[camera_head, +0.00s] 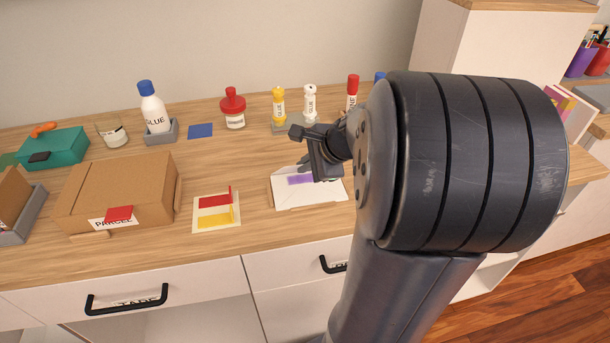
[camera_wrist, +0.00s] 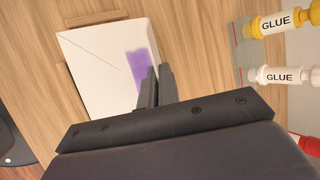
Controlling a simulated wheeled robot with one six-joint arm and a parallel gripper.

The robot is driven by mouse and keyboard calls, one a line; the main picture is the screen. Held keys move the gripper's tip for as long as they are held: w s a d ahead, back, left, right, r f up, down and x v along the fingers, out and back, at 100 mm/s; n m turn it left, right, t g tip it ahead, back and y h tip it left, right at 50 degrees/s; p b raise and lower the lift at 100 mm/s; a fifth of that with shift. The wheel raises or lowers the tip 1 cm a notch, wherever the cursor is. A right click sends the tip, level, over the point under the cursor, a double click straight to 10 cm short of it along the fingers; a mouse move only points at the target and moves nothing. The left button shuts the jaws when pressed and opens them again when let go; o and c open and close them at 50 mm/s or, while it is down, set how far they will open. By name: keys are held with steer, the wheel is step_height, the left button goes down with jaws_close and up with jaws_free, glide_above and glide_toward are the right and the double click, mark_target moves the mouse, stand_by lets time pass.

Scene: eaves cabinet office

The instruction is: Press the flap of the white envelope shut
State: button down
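The white envelope (camera_head: 328,194) lies flat on the wooden desk, with a purple patch (camera_head: 299,179) on it. In the wrist view the envelope (camera_wrist: 92,66) shows a thin diagonal line and the purple patch (camera_wrist: 140,67). I cannot tell clearly where the flap's edge lies. My gripper (camera_wrist: 155,76) points at the envelope beside the purple patch, its two fingers close together with nothing seen between them. In the head view my gripper (camera_head: 304,166) is over the envelope's far side, and my arm hides part of that area. Whether the fingertips touch the paper is unclear.
Glue bottles (camera_head: 279,104) (camera_head: 309,103) stand behind the envelope, with a red-capped tube (camera_head: 352,92) to their right. A card with red and yellow flaps (camera_head: 215,220) lies left. A parcel box (camera_head: 120,187) sits farther left. Bare desk lies between card and envelope.

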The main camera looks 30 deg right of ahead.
steer(key=shift+s+a+f+t+b, duration=0.1)
steer(key=shift+s+f+t+b, duration=0.3)
steer(key=shift+b, duration=1.25)
steer(key=shift+s+a+f+t+b, duration=0.1)
steer(key=shift+f+t+b, duration=0.25)
steer(key=shift+t+b, duration=0.85)
steer(key=b, duration=0.3)
steer(key=shift+s+n+h, duration=0.1)
steer(key=shift+n+h, duration=0.2)
steer(key=shift+r+b, duration=0.15)
steer(key=shift+b, duration=0.3)
steer(key=c, duration=1.7)
jaws_free()
steer(key=shift+p, duration=0.3)
